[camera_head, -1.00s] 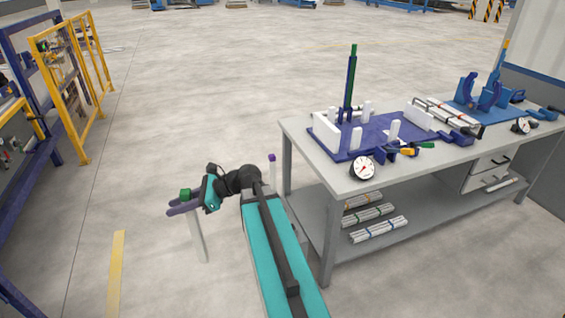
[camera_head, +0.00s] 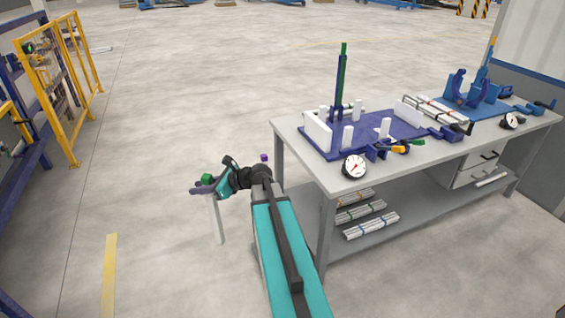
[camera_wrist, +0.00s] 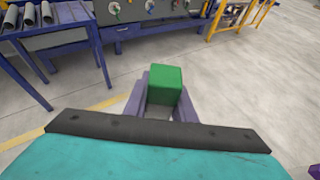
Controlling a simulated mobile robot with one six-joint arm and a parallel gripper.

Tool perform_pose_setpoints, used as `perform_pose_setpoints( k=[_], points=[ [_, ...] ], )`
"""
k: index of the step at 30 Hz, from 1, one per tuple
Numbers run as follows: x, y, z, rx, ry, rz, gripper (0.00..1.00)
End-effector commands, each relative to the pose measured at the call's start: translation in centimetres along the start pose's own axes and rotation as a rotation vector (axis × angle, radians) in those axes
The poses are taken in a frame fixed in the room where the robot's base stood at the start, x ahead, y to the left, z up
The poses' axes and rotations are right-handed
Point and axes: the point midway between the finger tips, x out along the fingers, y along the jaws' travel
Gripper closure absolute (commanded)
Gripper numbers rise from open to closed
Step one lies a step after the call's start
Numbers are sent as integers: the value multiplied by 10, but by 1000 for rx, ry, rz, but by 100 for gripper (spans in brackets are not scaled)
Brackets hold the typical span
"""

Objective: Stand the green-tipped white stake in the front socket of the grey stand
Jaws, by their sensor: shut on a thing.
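My gripper (camera_head: 205,187) is shut on the green-tipped white stake (camera_head: 217,222), near its top. The stake hangs nearly upright, tilted slightly, with its green tip (camera_head: 207,179) just above the fingers. In the wrist view the green tip (camera_wrist: 165,84) sits between the two purple-grey fingers. A purple tip (camera_head: 264,157) shows just behind my arm; what lies below it is hidden by the arm. I cannot make out the grey stand or its front socket in either view.
A grey workbench (camera_head: 290,128) with a blue fixture plate (camera_head: 375,132) and a dial gauge (camera_head: 354,166) stands right of my arm. A yellow guard frame (camera_head: 62,95) is at far left. The floor between is open. The wrist view shows a blue roller table (camera_wrist: 55,45).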

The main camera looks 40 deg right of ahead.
Motion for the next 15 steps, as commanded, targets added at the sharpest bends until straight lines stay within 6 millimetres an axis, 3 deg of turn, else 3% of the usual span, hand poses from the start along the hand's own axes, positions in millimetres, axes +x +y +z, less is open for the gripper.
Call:
perform_pose_setpoints(
  k=[3, 15],
  points=[
    [-13, -46, -12, 52, 1, -114, 100],
    [-78, -176, -67, 208, -4, -478, 100]
  ],
)
